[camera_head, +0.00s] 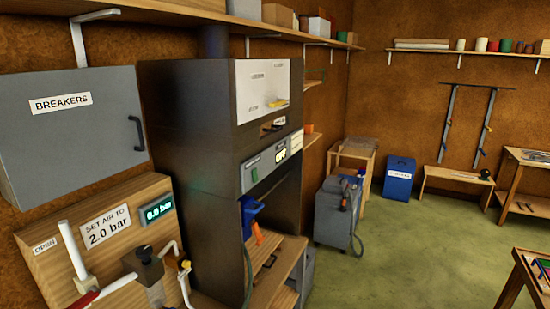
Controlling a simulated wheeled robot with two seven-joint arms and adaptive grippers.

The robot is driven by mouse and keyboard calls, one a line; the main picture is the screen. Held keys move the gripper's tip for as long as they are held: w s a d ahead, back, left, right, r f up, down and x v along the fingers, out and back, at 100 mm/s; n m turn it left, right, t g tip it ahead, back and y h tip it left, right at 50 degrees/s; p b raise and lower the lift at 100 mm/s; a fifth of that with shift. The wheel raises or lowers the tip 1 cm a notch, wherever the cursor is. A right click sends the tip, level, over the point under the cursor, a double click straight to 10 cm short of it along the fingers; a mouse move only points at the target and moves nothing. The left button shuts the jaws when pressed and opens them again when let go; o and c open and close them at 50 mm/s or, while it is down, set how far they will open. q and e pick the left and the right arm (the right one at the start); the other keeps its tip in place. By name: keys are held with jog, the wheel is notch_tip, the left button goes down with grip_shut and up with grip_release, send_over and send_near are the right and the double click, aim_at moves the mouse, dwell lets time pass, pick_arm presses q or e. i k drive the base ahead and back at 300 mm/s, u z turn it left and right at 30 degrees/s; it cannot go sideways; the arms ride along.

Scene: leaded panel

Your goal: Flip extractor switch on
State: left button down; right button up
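A tall dark grey cabinet (190,165) stands left of centre, probably the extractor hood. Its upper front has a white sheet (262,88) with small print and a yellow piece at its lower edge. Below are a dark slot with a small label (279,122) and a grey strip (249,177) with small labels. A small lit yellow-white spot (281,156) shows on that strip. The print is too small to read, so I cannot tell which part is the extractor switch or how it is set. Neither of my grippers is in view.
A grey BREAKERS box (75,150) hangs at left, its door shut. Below, an air panel (125,210) carries a 0.0 bar display (159,212), pipes and a regulator (148,262). A grey wheeled unit (333,215) stands right of the cabinet. Green floor (420,255) is clear.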

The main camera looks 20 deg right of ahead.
aim_at(254, 171)
jog(key=z, duration=1.6)
jog(key=i, duration=0.5)
jog(key=u, duration=2.45)
